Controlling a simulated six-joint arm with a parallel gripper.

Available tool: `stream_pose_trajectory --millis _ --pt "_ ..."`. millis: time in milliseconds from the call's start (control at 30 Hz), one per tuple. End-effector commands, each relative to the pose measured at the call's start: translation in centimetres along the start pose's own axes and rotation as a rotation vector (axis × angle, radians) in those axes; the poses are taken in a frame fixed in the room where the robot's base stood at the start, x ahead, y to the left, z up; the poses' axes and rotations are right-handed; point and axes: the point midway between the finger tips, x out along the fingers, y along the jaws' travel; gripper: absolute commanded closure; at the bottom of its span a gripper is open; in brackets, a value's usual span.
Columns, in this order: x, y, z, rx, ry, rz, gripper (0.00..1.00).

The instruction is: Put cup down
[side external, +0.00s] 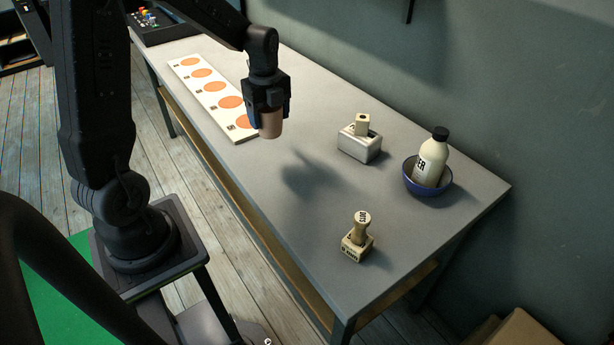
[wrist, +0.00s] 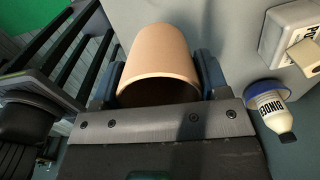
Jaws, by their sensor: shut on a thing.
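A plain tan clay cup (side external: 270,123) is held in my gripper (side external: 267,105), above the grey table. The cup's shadow and my arm's shadow fall on the tabletop to the right of it, so it appears raised. In the wrist view the cup (wrist: 157,62) sits between the two blue-grey fingers of my gripper (wrist: 160,85), with its open rim facing the camera. A white board (side external: 215,94) with a row of orange discs lies on the table, just behind and left of the cup in the side view. I cannot tell the exact height of the cup.
A white block-shaped container (side external: 359,149) stands right of centre. A blue bowl (side external: 427,186) holds a white bottle with a black cap (side external: 433,157). A wooden stamp-like tool in a small block (side external: 357,243) stands near the front. The table's middle (side external: 290,205) is clear.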

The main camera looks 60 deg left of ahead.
Motion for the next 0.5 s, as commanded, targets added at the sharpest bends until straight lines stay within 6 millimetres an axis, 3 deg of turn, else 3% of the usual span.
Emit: stream_pose_trajectory --millis 100,200,500 --pt "0.0 1.6 1.2 -0.007 0.000 -0.001 0.58" --pt "0.5 1.6 1.0 -0.003 0.001 0.001 0.58" --pt "4.2 -2.1 -3.9 0.002 0.001 0.003 0.58"
